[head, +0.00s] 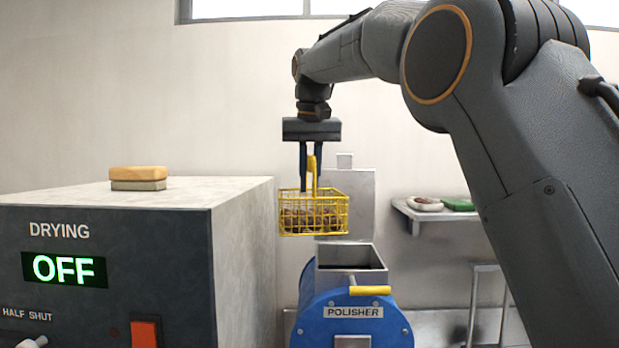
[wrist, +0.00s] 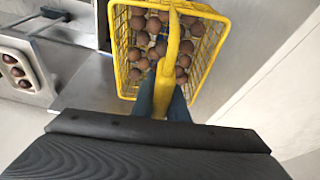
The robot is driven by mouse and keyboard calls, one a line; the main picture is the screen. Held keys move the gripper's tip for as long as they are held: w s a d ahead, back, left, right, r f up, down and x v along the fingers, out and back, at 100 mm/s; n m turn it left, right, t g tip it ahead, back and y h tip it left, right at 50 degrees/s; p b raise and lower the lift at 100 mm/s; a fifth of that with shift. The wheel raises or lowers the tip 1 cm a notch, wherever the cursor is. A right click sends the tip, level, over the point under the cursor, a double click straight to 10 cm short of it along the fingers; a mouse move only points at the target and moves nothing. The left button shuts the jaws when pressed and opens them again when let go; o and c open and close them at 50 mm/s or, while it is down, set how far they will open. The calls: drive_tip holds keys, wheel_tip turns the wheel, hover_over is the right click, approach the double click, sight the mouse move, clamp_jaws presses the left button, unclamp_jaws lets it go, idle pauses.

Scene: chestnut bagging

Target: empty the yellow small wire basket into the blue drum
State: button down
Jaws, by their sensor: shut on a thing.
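The yellow small wire basket (head: 314,228) hangs upright in the air in the head view, with several brown chestnuts (head: 312,214) inside. My gripper (head: 310,184) is shut on the basket's yellow handle from above. In the wrist view the basket (wrist: 121,70) shows from above, with the handle between my fingers (wrist: 166,98) and round chestnuts on its floor. The blue drum (head: 313,311), labelled POLISHER, stands below the basket. Its grey square hopper (head: 340,279) is open at the top, and its yellow handle (head: 370,291) is at the front. The inside of the drum is hidden.
A drying machine (head: 120,265) reading OFF stands at left, with a sponge-like block (head: 138,174) on top. A wall shelf (head: 440,213) at right holds a dish (head: 425,204) and a green item (head: 458,204). A stool (head: 487,267) stands below it.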

drive_tip(key=shift+f, duration=2.15)
drive_tip(key=d+y, duration=0.1)
drive_tip(key=r+y, duration=0.1)
drive_tip(key=shift+w+d+r+m+y, duration=0.1)
drive_tip(key=shift+d+m+y, duration=0.2)
drive_tip(key=shift+d, duration=0.1)
drive_tip(key=shift+d+r+g+y, duration=0.2)
drive_tip(key=shift+r+g+y, duration=0.1)
drive_tip(key=shift+y, duration=0.5)
drive_tip(key=shift+w+d+y, duration=0.1)
drive_tip(key=shift+d+y, duration=0.15)
drive_tip(key=shift+y, duration=0.25)
drive_tip(key=d+y, duration=0.1)
drive_tip(key=y, duration=0.1)
drive_tip(key=d+m+y, duration=0.1)
drive_tip(key=y, duration=0.1)
drive_tip(key=shift+w+d+f, duration=0.15)
drive_tip(key=shift+w+d, duration=0.05)
drive_tip(key=shift+d, duration=0.1)
drive_tip(key=shift+w+d+f+y+b, duration=0.1)
drive_tip(key=shift+d+f+y+b, duration=0.35)
drive_tip(key=shift+y+b, duration=0.6)
drive_tip(key=d+f+m+t+y+b, duration=0.1)
drive_tip(key=d+f+m+y+b, duration=0.2)
drive_tip(key=d+y+b, duration=0.3)
drive_tip(key=shift+w+f+y+b, duration=0.4)
drive_tip(key=shift+y+b, duration=1.35)
drive_tip(key=shift+b, duration=1.25)
